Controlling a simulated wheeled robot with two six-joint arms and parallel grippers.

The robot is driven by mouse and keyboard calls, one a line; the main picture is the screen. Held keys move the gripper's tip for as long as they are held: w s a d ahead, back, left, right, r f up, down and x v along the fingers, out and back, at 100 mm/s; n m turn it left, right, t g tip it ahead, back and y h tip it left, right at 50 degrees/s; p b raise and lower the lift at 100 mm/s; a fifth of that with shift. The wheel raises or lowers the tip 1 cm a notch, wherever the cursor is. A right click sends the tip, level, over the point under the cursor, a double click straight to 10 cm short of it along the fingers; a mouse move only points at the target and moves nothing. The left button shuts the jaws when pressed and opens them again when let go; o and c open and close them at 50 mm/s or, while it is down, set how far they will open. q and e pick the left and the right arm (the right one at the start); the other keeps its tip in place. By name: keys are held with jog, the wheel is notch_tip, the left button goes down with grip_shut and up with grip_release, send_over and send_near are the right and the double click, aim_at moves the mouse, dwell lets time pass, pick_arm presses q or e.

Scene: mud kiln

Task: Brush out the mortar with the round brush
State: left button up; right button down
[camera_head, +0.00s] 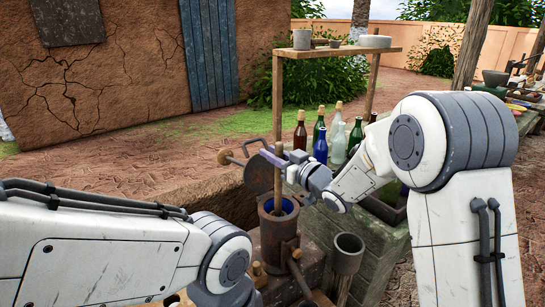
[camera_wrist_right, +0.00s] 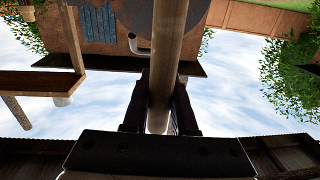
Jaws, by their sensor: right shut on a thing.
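My right gripper (camera_head: 280,162) is shut on an upright wooden handle (camera_head: 279,185), seemingly the round brush. In the right wrist view the pale brown handle (camera_wrist_right: 170,40) runs between the two dark fingers of the gripper (camera_wrist_right: 160,105). The handle's lower end goes down into a rusty brown cylindrical vessel, seemingly the mortar (camera_head: 278,230). Dark blue shows inside its rim. The brush head is hidden in the vessel, so I cannot tell whether it touches the bottom. My left arm reaches in from the left, but its gripper is out of sight.
A round dark lid (camera_head: 261,174) stands open behind the vessel. A grey cup (camera_head: 347,257) is at its right. Several bottles (camera_head: 338,138) stand behind my right gripper, under a wooden shelf (camera_head: 340,51). My left forearm is close to the vessel.

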notch_tip(320, 180, down, 7)
jog(key=b, duration=0.7)
jog(key=shift+r, duration=0.2)
dwell(2.8)
notch_tip(320, 180, up, 20)
jog(key=p, duration=1.5)
jog(key=shift+f, duration=0.2)
